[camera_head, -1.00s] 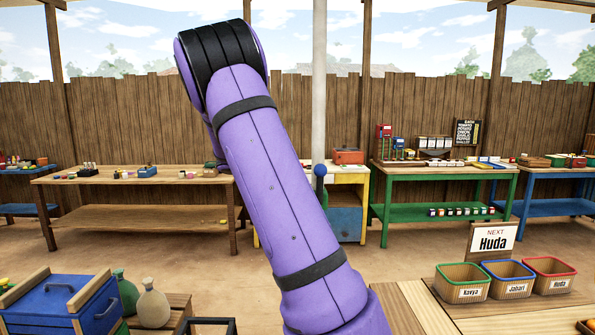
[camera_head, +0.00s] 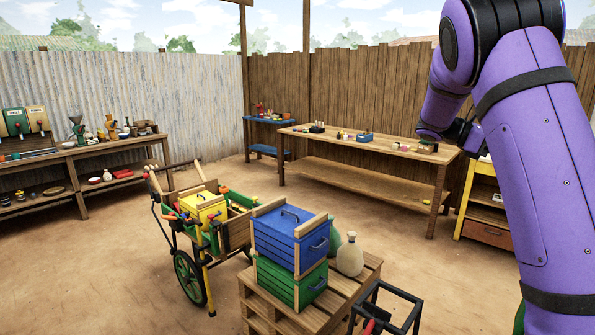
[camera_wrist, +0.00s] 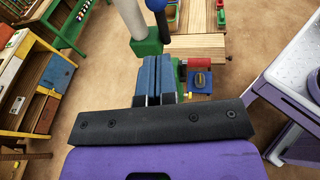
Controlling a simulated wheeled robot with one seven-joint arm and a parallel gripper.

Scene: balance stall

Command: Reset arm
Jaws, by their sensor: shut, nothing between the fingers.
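My gripper (camera_wrist: 155,80) shows in the wrist view, its two blue-grey fingers side by side and touching, with nothing between them. It points toward the floor and a plank-topped surface. In the head view my purple arm rises along the right side, bent at the top, and the gripper itself cannot be made out. No object is held.
A wooden pallet (camera_head: 262,310) bears a blue crate (camera_head: 290,235) on a green crate (camera_head: 290,284), beside a sack (camera_head: 350,257). A cart (camera_head: 235,232) stands behind. A long table (camera_head: 370,146) lines the fence. In the wrist view a pole in a green base (camera_wrist: 146,48) stands near the fingers.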

